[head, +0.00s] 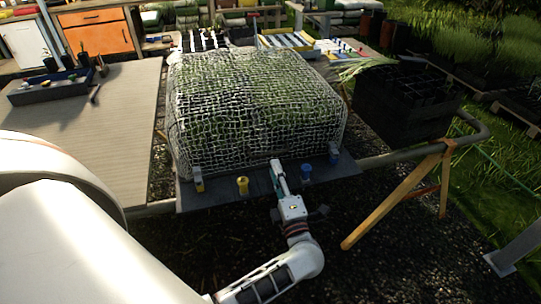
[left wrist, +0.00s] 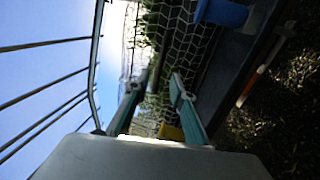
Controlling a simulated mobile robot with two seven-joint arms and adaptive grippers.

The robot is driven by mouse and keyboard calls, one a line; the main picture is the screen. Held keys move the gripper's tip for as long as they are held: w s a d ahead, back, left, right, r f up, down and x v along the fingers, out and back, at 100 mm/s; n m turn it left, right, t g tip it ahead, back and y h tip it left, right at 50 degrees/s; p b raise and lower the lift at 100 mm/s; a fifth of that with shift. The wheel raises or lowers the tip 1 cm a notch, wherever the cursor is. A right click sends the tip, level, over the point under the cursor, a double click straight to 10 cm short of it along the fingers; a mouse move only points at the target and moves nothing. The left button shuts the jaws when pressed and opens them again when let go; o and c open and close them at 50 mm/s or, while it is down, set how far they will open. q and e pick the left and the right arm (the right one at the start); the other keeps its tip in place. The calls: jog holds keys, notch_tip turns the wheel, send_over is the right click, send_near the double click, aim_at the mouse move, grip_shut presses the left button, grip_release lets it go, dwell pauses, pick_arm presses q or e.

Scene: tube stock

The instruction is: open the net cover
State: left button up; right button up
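The net cover (head: 255,110) is a white mesh draped over a boxy bed of green plants, its front hem down on a dark board (head: 225,192). Along that hem stand a yellow clip (head: 242,185), a blue clip (head: 306,173) and grey-and-blue pieces at the left (head: 198,180) and right (head: 334,153). My left gripper (head: 277,168) is at the middle of the front hem, between the yellow and blue clips. In the left wrist view its teal fingers (left wrist: 155,95) are apart, with mesh behind them. Whether they touch the net cannot be told. My right gripper is not in view.
A wooden table (head: 90,130) with a dark tray (head: 48,88) stands at the left. A dark crate (head: 405,98) stands at the right, above a pipe rail (head: 395,157) and a wooden trestle (head: 398,200). The ground in front is clear.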

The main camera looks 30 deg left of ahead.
aim_at(270, 154)
pick_arm(q)
jog(key=x, duration=0.7)
jog(key=shift+r, duration=0.1)
jog(key=shift+c, duration=0.5)
grip_shut()
